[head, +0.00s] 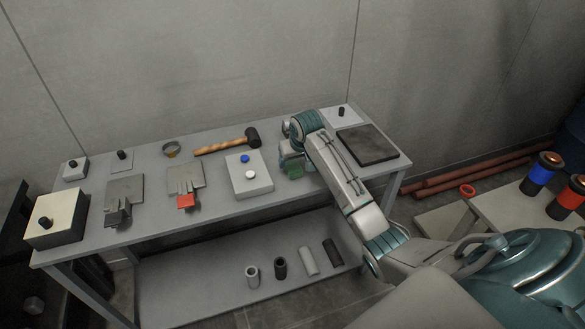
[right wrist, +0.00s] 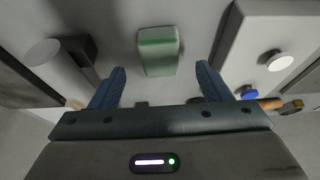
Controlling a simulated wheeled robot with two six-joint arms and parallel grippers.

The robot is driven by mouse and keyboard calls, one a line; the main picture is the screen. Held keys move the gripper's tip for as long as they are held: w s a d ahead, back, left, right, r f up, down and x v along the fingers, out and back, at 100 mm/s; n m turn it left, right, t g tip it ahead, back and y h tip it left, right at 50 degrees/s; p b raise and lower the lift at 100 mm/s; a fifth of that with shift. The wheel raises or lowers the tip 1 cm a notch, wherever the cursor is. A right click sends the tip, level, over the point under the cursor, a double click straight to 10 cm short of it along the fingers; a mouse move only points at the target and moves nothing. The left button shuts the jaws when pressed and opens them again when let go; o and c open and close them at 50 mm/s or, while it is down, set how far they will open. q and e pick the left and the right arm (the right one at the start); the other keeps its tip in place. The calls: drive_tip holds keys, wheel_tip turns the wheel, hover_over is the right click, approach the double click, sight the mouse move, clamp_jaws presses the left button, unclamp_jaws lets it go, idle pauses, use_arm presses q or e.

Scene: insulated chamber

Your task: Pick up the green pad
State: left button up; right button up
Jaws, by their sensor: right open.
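The green pad (head: 294,174) lies on the grey table, partly covered by my right gripper in the head view. In the right wrist view the green pad (right wrist: 158,50) is a pale green block just beyond and between the two blue fingers. My right gripper (right wrist: 160,80) is open and empty, with its fingers spread wider than the pad and not touching it. In the head view my right gripper (head: 291,158) is at the table, beside the white box with buttons. My left gripper is not in view.
The white box (head: 249,182) with blue and white buttons stands left of the pad. A dark square plate (head: 368,147) lies to the right. A hammer (head: 230,142) lies behind the box. Grey metal pieces and a red block (head: 186,202) lie further left.

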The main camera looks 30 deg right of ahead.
sight(293, 166)
drive_tip(key=shift+w+f, duration=0.2)
drive_tip(key=shift+f, duration=0.1)
drive_tip(key=shift+p+x, duration=0.95)
drive_tip(key=shift+x, duration=1.35)
drive_tip(key=shift+w+d+r, duration=0.1)
drive_tip(key=c, duration=1.1)
drive_tip(key=shift+o, duration=0.2)
drive_tip(key=shift+r+b, duration=0.3)
drive_tip(key=shift+r, duration=0.15)
wheel_tip(293, 166, up, 2)
drive_tip(key=shift+w+r+b, duration=0.1)
drive_tip(key=shift+r+b, duration=0.1)
drive_tip(key=shift+b, duration=0.5)
drive_tip(key=s+a+r+b, duration=0.1)
drive_tip(key=s+a, duration=0.2)
drive_tip(key=s, duration=0.4)
drive_tip(key=s+a+b, duration=0.2)
drive_tip(key=s+a, duration=0.2)
drive_tip(key=s, duration=0.3)
drive_tip(key=shift+s+r, duration=0.25)
drive_tip(key=shift+r, duration=0.1)
drive_tip(key=shift+a, duration=0.1)
